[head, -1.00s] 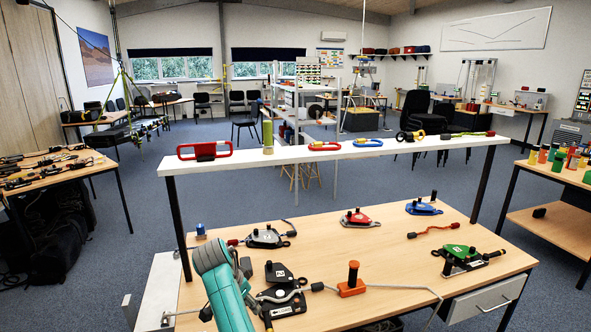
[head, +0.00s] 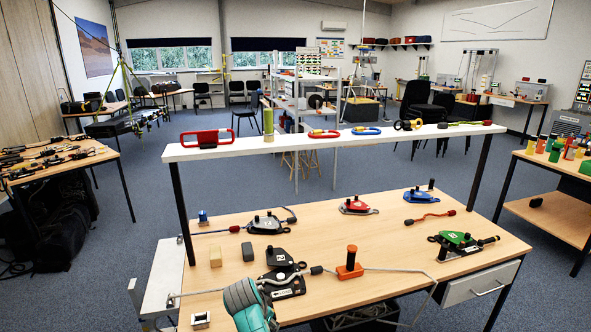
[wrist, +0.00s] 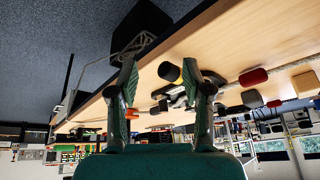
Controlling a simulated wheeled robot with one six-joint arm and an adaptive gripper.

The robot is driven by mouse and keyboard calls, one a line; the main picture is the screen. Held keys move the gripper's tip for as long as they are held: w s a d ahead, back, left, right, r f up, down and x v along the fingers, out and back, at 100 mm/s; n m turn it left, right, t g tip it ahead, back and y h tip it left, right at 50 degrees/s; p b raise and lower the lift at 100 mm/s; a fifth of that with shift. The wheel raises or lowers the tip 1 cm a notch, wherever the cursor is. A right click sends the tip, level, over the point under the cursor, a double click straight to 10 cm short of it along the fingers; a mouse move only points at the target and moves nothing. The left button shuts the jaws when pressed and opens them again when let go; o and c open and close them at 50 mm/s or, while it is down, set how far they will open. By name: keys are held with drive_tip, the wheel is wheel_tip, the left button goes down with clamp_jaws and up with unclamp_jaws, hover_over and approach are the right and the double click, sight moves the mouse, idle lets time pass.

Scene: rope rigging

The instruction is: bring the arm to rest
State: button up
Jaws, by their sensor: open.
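My gripper (wrist: 158,78) shows in the wrist view, its two dark green fingers spread apart with no object held between them. In the head view my teal arm (head: 248,302) is low at the front left edge of the wooden workbench (head: 330,225), and I cannot make out the fingers there. Black rope devices (head: 283,284) lie just beyond the arm. An orange block with a black post (head: 349,264) stands to its right, with a grey rope running past.
A white raised shelf (head: 265,147) on black legs spans the bench, carrying red, green, blue and yellow gear. Red (head: 358,206), blue (head: 420,196) and green (head: 458,242) pulleys lie on the bench. Side tables stand left and right.

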drive_tip(key=s+d+f+n+t+y, duration=0.2)
drive_tip(key=s+d+f+n+t, duration=0.1)
drive_tip(key=s+d+f, duration=1.3)
drive_tip(key=s+d+f+t, duration=0.1)
drive_tip(key=s+d+f, duration=0.2)
drive_tip(key=s, duration=0.9)
drive_tip(key=s+d+r+n+t, duration=0.1)
drive_tip(key=s+d+r+t, duration=0.2)
drive_tip(key=s, duration=0.6)
drive_tip(key=s+d+r+n, duration=0.1)
drive_tip(key=s+d+r, duration=0.3)
drive_tip(key=s, duration=0.5)
drive_tip(key=s+r+t, duration=0.1)
drive_tip(key=s+r, duration=0.5)
drive_tip(key=r, duration=0.4)
drive_tip(key=s+d+r+t, duration=0.1)
drive_tip(key=s+r+t, duration=0.1)
drive_tip(key=s+r, duration=0.4)
wheel_tip(320, 180, up, 5)
drive_tip(key=shift+s+f+n, duration=0.2)
drive_tip(key=shift+s+n, duration=0.05)
drive_tip(key=shift+n, duration=0.15)
